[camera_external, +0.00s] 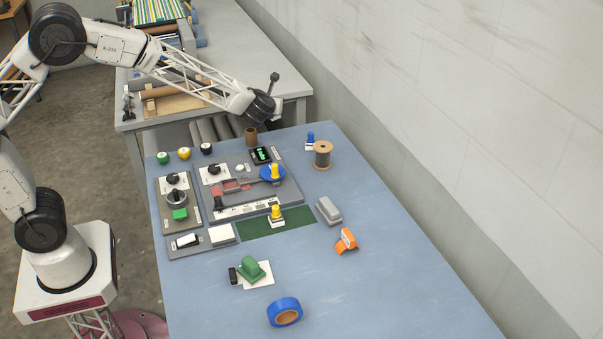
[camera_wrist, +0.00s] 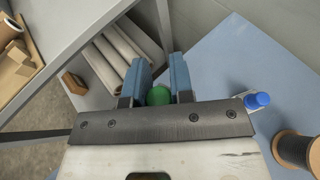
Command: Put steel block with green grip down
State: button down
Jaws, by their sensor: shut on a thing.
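My gripper (camera_wrist: 157,78) shows in the wrist view with its two blue fingers on either side of a round green grip, taken to be the steel block with green grip (camera_wrist: 158,96). Its steel part is hidden behind the gripper body. In the external view the end of my arm is over the table's far edge; the fingers and held block cannot be made out there. A block with a yellow grip (camera_external: 276,212) stands on the green mat (camera_external: 297,220). A block with a blue grip (camera_external: 310,139) stands at the back; it also shows in the wrist view (camera_wrist: 257,101).
A spool (camera_external: 323,155) stands right of the blue-gripped block. A control panel (camera_external: 240,209) fills the left. A grey block (camera_external: 328,210), orange item (camera_external: 346,240), green stamp-like item (camera_external: 252,270) and blue tape (camera_external: 285,311) lie forward. The right side is clear.

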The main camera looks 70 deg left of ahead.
jog(key=d+f, duration=0.2)
jog(key=d, duration=1.4)
jog(key=d+f+n, duration=0.1)
jog(key=d+f, duration=0.2)
jog(key=d, duration=1.4)
jog(key=shift+s+f+g+y, duration=0.2)
jog(key=shift+s+g+y, duration=0.2)
jog(key=shift+w, duration=0.15)
jog(key=shift+w+d+f, duration=0.25)
jog(key=shift+w+d, duration=0.05)
jog(key=shift+w, duration=2.3)
jog(key=shift+w+d+f, duration=0.25)
jog(key=shift+w+d, duration=0.1)
jog(key=shift+w, duration=2.3)
jog(key=shift+w+d+f, duration=0.25)
jog(key=shift+w+d, duration=0.05)
jog(key=shift+w, duration=2.3)
jog(key=shift+f, duration=1.75)
jog(key=shift+f, duration=0.1)
jog(key=c, duration=1)
grip_release()
